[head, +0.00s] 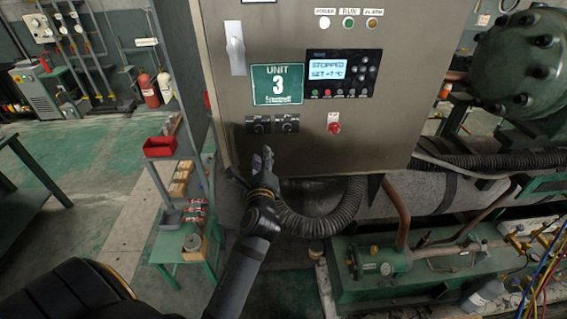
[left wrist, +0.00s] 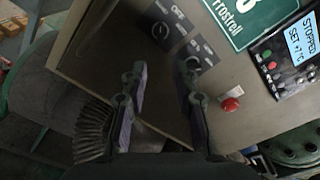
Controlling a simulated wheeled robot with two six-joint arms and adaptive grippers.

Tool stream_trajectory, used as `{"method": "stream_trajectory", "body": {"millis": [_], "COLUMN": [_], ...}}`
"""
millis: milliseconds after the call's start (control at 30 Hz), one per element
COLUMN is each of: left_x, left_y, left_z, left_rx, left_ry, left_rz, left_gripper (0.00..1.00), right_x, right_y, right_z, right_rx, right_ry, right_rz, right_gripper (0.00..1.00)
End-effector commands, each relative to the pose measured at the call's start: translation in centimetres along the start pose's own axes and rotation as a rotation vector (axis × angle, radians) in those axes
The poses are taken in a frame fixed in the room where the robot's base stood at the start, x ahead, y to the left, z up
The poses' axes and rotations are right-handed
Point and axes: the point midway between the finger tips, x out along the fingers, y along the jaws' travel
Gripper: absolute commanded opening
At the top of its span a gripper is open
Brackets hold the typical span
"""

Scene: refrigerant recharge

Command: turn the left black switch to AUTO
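The left black switch (head: 258,124) is on the grey cabinet's front, below the green UNIT 3 sign. It also shows in the left wrist view (left wrist: 160,31), ahead of the fingertips and turned in the picture. The right black switch (head: 287,123) sits beside it and also shows in the left wrist view (left wrist: 194,62). The small lettering around the knobs is too small to read surely. My left gripper (head: 265,158) is just below the switches in the head view. In the left wrist view its two fingers (left wrist: 161,72) are apart with nothing between them. My right gripper is not in view.
A red button (head: 334,128) sits right of the switches, below a display reading STOPPED (head: 328,68). A white handle (head: 235,48) is at upper left. A ribbed black hose (head: 325,225) runs below the cabinet. A shelf with a red bin (head: 160,146) stands left.

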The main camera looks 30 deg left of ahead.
Motion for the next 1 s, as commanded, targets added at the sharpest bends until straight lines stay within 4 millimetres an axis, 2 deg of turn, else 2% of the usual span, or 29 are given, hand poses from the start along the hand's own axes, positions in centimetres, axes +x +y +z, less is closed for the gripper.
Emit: {"method": "stream_trajectory", "body": {"millis": [33, 100, 367, 467, 800, 1000], "left_x": [-0.1, -0.2, 0.5, 1.5, 5.7, 8.1], "left_y": [-0.5, -0.7, -0.8, -0.7, -0.7, -0.7], "left_z": [0.9, 1.4, 1.4, 1.4, 1.5, 1.5], "left_rx": [0.013, 0.024, 0.027, 0.027, 0.026, 0.024], "left_ry": [-0.017, -0.028, -0.030, -0.031, -0.030, -0.029], "left_rz": [-0.004, -0.007, -0.010, -0.011, -0.010, -0.009], "left_gripper": [0.29, 0.29, 0.29, 0.29, 0.29, 0.29], "right_x": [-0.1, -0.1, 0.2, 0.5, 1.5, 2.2], "right_y": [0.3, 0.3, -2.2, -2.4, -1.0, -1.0], "right_z": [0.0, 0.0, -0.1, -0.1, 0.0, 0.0], "right_rx": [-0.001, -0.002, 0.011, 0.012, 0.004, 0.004], "right_ry": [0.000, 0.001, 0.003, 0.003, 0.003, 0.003], "right_rz": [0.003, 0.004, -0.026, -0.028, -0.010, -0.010], "right_gripper": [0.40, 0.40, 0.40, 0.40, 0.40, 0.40]}}
